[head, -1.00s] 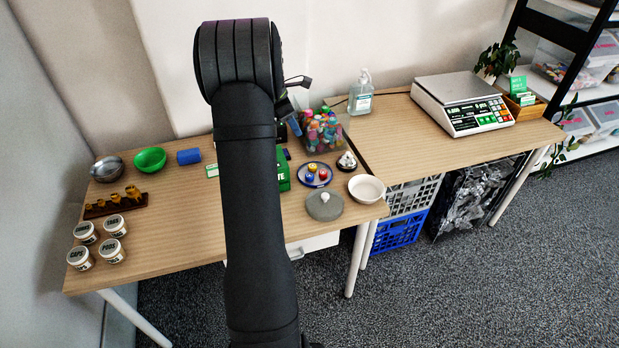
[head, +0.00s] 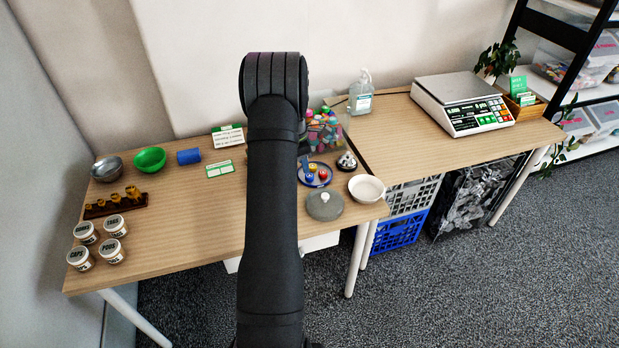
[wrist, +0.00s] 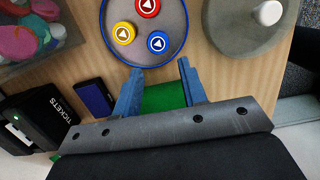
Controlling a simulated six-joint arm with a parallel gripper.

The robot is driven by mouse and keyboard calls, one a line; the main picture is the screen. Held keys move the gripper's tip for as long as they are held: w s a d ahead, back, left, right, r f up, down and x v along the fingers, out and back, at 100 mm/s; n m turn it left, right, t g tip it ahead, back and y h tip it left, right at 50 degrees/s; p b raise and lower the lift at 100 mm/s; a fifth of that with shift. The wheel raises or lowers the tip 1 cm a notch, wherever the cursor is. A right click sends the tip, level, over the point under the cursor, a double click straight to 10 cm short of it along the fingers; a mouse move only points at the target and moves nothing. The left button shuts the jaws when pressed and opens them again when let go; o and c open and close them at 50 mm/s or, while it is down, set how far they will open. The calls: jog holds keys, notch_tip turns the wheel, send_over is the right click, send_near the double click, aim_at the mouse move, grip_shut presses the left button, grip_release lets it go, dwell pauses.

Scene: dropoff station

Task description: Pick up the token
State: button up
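Three round tokens lie in a blue-grey dish (wrist: 176,50) in the wrist view: a red one (wrist: 147,7), a yellow one (wrist: 124,33) and a blue one (wrist: 157,42), each with a white triangle mark. The dish also shows in the head view (head: 325,184) with the tokens in it. My gripper (wrist: 157,68) is open, its two blue fingers spread just short of the dish's near rim, with nothing held between them. Green material shows below, between the fingers. In the head view my arm hides the gripper.
A grey round lid with a white knob (head: 324,204) lies right beside the dish. A white bowl (head: 366,188) and a bell (head: 346,161) stand close by. A bin of colourful pieces (wrist: 30,30) and a black tickets box (wrist: 44,115) are left in the wrist view.

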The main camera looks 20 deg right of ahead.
aim_at(309, 176)
jog(key=shift+d+f, duration=0.3)
jog(key=shift+f, duration=0.65)
jog(key=shift+d+f, duration=0.35)
jog(key=shift+f, duration=0.65)
jog(key=shift+d+f, duration=0.3)
jog(key=shift+f, duration=0.65)
jog(key=c, duration=0.7)
